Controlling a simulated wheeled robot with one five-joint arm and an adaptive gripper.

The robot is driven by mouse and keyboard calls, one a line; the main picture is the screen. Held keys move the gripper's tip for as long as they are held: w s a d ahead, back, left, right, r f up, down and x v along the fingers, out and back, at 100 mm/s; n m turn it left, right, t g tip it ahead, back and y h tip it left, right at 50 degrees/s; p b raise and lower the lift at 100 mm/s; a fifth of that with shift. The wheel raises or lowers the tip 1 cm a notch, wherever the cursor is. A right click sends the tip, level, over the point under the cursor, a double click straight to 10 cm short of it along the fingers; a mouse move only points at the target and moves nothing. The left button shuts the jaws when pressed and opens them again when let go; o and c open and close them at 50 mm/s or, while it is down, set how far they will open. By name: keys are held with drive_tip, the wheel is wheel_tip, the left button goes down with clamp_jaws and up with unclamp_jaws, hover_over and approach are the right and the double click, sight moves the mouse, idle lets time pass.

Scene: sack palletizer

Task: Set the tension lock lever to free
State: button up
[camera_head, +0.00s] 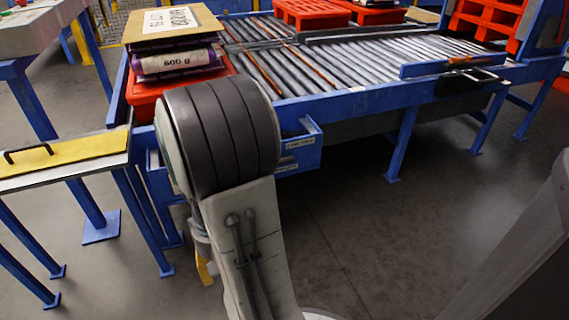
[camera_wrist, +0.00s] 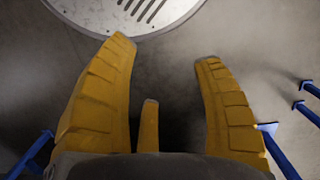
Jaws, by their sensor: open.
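My gripper (camera_wrist: 166,50) is open and empty in the wrist view. Its yellow fingers are spread apart over bare grey floor. In the head view only a bit of its yellow finger (camera_head: 205,272) shows, low beside my arm, below the level of the conveyor frame. I cannot surely identify the tension lock lever. A small orange part (camera_head: 460,60) and a black bar-like part (camera_head: 474,80) are on the conveyor's near right side, far from my gripper. Either part's setting cannot be read. My arm hides some of the conveyor's near left side.
A blue-framed roller conveyor (camera_head: 350,100) crosses the back. Sacks (camera_head: 178,60) under a lettered board (camera_head: 172,22) lie on a red pallet (camera_head: 143,96) at its left end. A yellow-topped table (camera_head: 75,155) with a black handle stands left. Open floor (camera_head: 400,230) lies right of my arm.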

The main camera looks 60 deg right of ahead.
drive_tip(key=w+d+f+m+t+h, duration=0.1)
drive_tip(key=d+f+m+t+h, duration=0.1)
drive_tip(key=d+f+m, duration=0.65)
drive_tip(key=w+d+f+m+t+h, duration=0.1)
drive_tip(key=w+d+f+m+h, duration=0.15)
drive_tip(key=d+f, duration=1)
drive_tip(key=shift+w+d+r+m+t+h+b, duration=1.2)
drive_tip(key=shift+d+r+m+h, duration=0.85)
drive_tip(key=shift+d, duration=2.05)
drive_tip(key=shift+w+d+r+m+t+h+b, duration=0.75)
drive_tip(key=shift+w+d+r+m+h, duration=1.3)
drive_tip(key=shift+d, duration=2.1)
drive_tip(key=shift+w+d+r+m+t+h+b, duration=0.95)
drive_tip(key=shift+d+r+m, duration=1.2)
drive_tip(key=shift+d, duration=1.95)
drive_tip(key=shift+s+r+n, duration=0.2)
drive_tip(key=shift+r+n, duration=0.25)
drive_tip(key=shift+c, duration=0.2)
